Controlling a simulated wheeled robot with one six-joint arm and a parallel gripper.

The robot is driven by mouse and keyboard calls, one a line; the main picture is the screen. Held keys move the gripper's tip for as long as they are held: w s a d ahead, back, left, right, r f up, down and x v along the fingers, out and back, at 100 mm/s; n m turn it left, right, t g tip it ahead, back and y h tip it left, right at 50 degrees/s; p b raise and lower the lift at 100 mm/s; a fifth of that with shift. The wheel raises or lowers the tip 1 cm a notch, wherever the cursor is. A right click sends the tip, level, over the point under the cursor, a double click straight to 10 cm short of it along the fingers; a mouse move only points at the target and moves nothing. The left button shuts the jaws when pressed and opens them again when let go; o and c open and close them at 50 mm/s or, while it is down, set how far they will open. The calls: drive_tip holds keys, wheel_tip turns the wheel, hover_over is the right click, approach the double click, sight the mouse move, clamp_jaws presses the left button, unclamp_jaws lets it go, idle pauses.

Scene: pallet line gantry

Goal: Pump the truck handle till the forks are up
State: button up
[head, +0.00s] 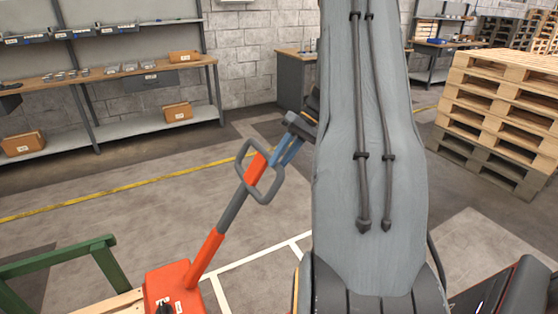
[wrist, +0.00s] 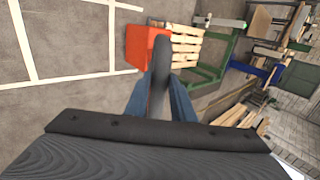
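The truck handle (head: 233,207) is an orange and grey pole with a grey loop at its top, tilted up to the right in the head view. It rises from the orange truck body (head: 173,290), which also shows in the wrist view (wrist: 147,46). My gripper (head: 281,158) is at the loop's upper right side. In the wrist view its two blue fingers lie on both sides of the dark grey loop (wrist: 159,75) and appear closed on it. The forks are not visible, so their height cannot be told.
A wooden pallet (wrist: 186,47) lies beyond the truck body, with a green frame (head: 60,258) near it. A tall pallet stack (head: 500,110) stands at right. A workbench (head: 110,78) with shelves lines the back left wall. Floor between bench and truck is clear.

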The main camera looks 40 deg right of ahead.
drive_tip(key=o, duration=0.4)
drive_tip(key=b+v, duration=0.1)
drive_tip(key=v, duration=0.6)
drive_tip(key=shift+s+d+r, duration=0.1)
drive_tip(key=shift+d+r, duration=0.15)
drive_tip(key=shift+a, duration=0.1)
